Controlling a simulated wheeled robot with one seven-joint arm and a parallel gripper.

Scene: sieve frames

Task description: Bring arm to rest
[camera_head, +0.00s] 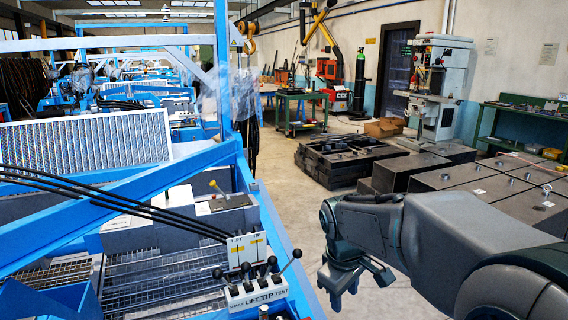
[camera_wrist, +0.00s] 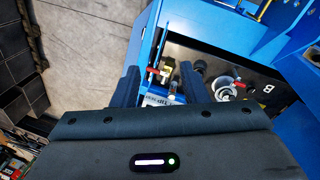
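My arm (camera_head: 435,230) reaches in from the right side of the head view, bent, with its wrist near the picture's lower middle. My gripper (camera_head: 358,284) points downward just right of the blue machine frame, apart from the lever panel. In the wrist view, the two dark fingers of my gripper (camera_wrist: 158,84) stand wide apart with nothing held between them. Blue machine parts show beyond the fingers.
A blue machine (camera_head: 285,235) fills the left, with a black-knobbed lever panel (camera_head: 258,292) labelled LIFT and TIP close to my gripper. Dark metal blocks (camera_head: 405,172) stand at the right, with a drill press (camera_head: 437,85) behind. Grey floor (camera_head: 290,185) lies open between.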

